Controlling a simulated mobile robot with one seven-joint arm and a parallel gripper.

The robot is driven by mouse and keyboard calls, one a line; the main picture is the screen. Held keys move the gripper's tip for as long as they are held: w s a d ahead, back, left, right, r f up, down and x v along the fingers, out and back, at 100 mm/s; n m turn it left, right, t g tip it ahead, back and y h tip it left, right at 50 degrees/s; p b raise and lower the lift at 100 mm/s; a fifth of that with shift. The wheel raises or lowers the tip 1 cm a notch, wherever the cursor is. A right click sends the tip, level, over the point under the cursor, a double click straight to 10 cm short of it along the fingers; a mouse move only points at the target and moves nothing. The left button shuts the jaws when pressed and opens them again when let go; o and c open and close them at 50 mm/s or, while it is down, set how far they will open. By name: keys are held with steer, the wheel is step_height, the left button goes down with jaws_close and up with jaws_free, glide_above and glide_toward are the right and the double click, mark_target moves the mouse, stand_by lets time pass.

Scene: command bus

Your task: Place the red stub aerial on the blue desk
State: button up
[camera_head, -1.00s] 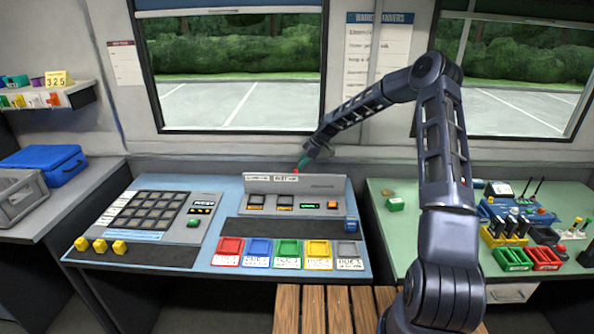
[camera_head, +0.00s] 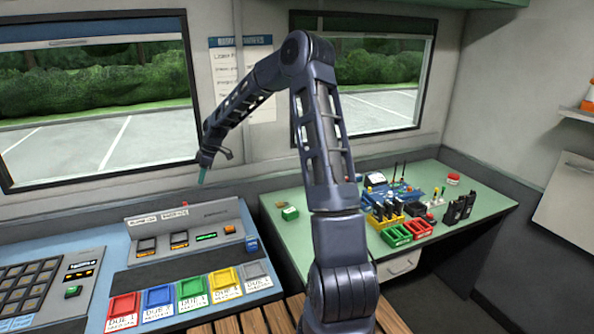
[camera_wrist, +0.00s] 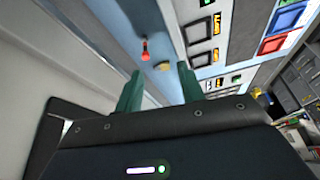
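A small red stub, which looks like the red stub aerial (camera_wrist: 145,51), is on the blue desk (camera_wrist: 120,20) in the wrist view, just beyond my fingertips and apart from them. In the head view only a small red tip (camera_head: 185,203) shows above the console's back edge. The blue desk also shows at the left (camera_head: 100,240). My gripper (camera_wrist: 158,82) has its two green fingers spread with a gap and nothing between them. In the head view my gripper (camera_head: 203,172) hangs above and behind the console. The aerial's lower part is hidden there by the console.
The grey console (camera_head: 190,228) stands in front of my gripper, with the window wall behind. A small pale yellow piece (camera_wrist: 162,66) is near the red stub. Coloured trays (camera_head: 192,290) line the desk front. The green desk (camera_head: 300,250) at right holds radios and bins.

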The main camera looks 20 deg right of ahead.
steer(key=s+d+r+m+t+h, duration=0.1)
steer(key=s+d+r+m, duration=0.2)
steer(key=s+d+r, duration=0.4)
steer(key=s+d+r+m+t+h, duration=0.1)
steer(key=s+d+r+m+h, duration=0.15)
steer(key=s+r, duration=0.4)
steer(key=s+d+r+m+h, duration=0.1)
steer(key=s+d+r+m, duration=0.3)
steer(key=s, duration=0.6)
steer(key=s+d+m+t, duration=0.1)
steer(key=s+d+m, duration=0.2)
steer(key=s, duration=0.8)
steer(key=s+d+r+m+t, duration=0.1)
steer(key=s+d+m, duration=0.2)
steer(key=s+d, duration=0.4)
steer(key=s, duration=0.4)
steer(key=shift+r+m, duration=0.25)
steer(key=shift+m, duration=0.1)
steer(key=shift+d, duration=0.1)
